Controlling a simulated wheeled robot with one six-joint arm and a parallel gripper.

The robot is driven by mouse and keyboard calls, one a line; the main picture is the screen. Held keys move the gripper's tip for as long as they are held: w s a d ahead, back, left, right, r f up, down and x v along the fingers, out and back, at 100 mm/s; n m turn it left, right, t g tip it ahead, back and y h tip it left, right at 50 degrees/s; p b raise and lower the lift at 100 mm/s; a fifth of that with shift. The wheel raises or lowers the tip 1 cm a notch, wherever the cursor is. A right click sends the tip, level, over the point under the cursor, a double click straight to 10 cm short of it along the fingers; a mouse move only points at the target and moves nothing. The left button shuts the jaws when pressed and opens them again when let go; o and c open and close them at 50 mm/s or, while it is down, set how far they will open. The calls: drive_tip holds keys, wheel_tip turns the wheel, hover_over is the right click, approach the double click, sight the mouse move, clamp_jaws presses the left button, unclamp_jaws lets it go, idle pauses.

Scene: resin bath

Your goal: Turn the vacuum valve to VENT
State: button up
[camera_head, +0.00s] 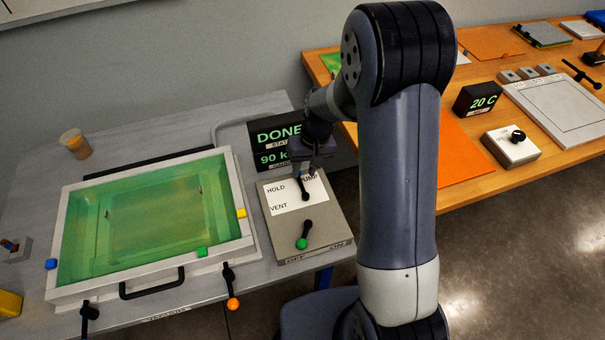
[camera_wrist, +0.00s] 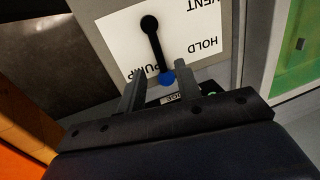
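The vacuum valve is a black lever (camera_wrist: 155,45) with a blue knob (camera_wrist: 167,77) on a white label plate marked HOLD, PUMP and VENT. In the wrist view the lever points at PUMP. In the head view the valve lever (camera_head: 305,188) shows on the grey control box (camera_head: 335,222), its knob end hidden by my gripper (camera_head: 312,168). My gripper (camera_wrist: 167,74) is open in the wrist view, one finger on each side of the blue knob. I cannot tell whether either finger touches the knob.
A green-knobbed lever (camera_head: 303,236) stands on the same box above OFF/ON marks. A resin bath with green liquid (camera_head: 241,190) is at left. A wooden table (camera_head: 478,190) stands at right beyond a floor gap.

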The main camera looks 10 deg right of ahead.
sight(301, 182)
drive_tip(key=shift+s+a+f, duration=0.1)
drive_tip(key=shift+a+f, duration=0.1)
drive_tip(key=shift+f, duration=0.7)
drive_tip(key=shift+a+f, duration=0.15)
drive_tip(key=shift+f, duration=0.7)
drive_tip(key=shift+c, duration=0.4)
clamp_jaws()
